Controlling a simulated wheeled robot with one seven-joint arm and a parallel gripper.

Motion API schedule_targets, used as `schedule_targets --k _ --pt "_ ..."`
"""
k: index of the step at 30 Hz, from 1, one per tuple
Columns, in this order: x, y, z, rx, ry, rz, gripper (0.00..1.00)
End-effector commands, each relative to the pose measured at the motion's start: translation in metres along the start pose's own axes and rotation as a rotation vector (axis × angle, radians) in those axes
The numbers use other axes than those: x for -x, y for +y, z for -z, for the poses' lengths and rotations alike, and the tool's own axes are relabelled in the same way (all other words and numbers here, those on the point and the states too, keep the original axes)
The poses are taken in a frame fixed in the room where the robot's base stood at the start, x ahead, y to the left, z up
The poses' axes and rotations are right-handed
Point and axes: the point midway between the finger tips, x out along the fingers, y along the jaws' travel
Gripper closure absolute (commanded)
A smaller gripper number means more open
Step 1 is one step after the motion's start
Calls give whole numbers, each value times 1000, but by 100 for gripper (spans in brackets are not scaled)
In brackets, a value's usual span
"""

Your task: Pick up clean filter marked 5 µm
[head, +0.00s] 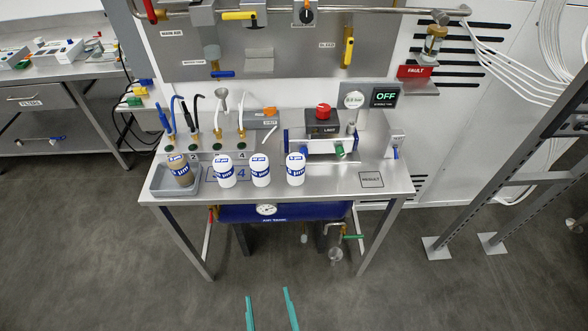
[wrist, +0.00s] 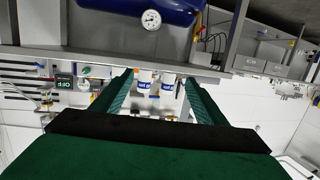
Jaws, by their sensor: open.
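Three white filters with blue lettered bands stand upright on the steel bench: a left one (head: 224,172), a middle one (head: 260,171) and a right one (head: 295,170). A brownish filter (head: 181,172) with a similar band sits in a grey tray at the bench's left end. The band lettering is too small to read surely. My gripper (head: 270,306) is open and empty, low in the head view, in front of the bench and well apart from the filters. In the wrist view two white filters (wrist: 145,82) (wrist: 168,82) show in the distance between the open fingers (wrist: 159,92).
The bench (head: 335,187) has a bare patch marked RESULT at its right. Behind the filters stand hoses, a test fixture (head: 325,140) and an OFF display (head: 385,97). A blue tank (head: 240,214) hangs below. A metal frame (head: 470,205) stands at right.

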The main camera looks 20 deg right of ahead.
Motion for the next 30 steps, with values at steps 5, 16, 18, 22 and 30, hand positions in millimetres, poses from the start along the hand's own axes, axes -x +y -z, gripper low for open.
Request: schedule_targets --k 5,16,18,22,30 --pt "-68 17 14 -2 40 -67 33" --pt "-187 75 78 -21 125 -247 33" --pt "-202 86 91 -25 142 -278 33" --pt "-221 102 110 -33 163 -322 33" --pt "-244 117 125 -38 178 -351 33"
